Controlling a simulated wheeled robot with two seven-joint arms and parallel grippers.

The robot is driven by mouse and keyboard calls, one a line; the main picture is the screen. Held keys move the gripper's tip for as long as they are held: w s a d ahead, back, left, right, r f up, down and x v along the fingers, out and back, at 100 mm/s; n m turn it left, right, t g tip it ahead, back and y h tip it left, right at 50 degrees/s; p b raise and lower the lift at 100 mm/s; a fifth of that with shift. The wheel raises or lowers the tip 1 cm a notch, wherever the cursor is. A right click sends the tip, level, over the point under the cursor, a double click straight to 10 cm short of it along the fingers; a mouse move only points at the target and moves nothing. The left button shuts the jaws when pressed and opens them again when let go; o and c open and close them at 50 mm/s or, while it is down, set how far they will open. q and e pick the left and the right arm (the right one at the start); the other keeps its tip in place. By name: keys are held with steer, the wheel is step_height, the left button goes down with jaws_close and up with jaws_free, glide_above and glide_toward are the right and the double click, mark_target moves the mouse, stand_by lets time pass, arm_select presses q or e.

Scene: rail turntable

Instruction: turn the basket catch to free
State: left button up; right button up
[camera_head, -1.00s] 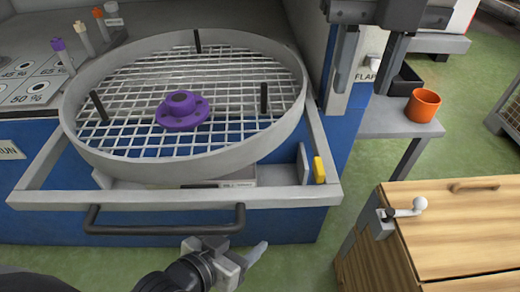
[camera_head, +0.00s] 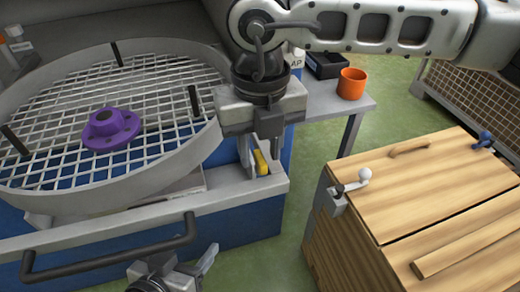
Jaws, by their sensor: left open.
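The basket catch (camera_head: 260,162) is a small yellow tab at the front right corner of the round mesh basket's frame. It looks slightly tilted, and its top is partly hidden. My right gripper (camera_head: 268,132) points down just above it, its fingers overlapping the catch's upper end in the head view; I cannot tell whether they touch it. The gap between those fingers is not clear. My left gripper (camera_head: 187,268) is open and empty at the bottom edge, in front of the dark bar handle (camera_head: 110,255).
A purple flanged part (camera_head: 111,130) sits on the mesh of the basket (camera_head: 190,150). A wooden chest (camera_head: 385,225) with a white-knobbed crank (camera_head: 352,184) stands at right. An orange cup (camera_head: 351,83) and a black bin (camera_head: 326,65) are on a side table.

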steer(key=shift+f, duration=0.45)
arm_select(q)
steer(key=shift+s+f, duration=0.15)
steer(key=shift+s, duration=0.05)
steer(key=shift+f, duration=0.1)
arm_select(e)
jaws_close()
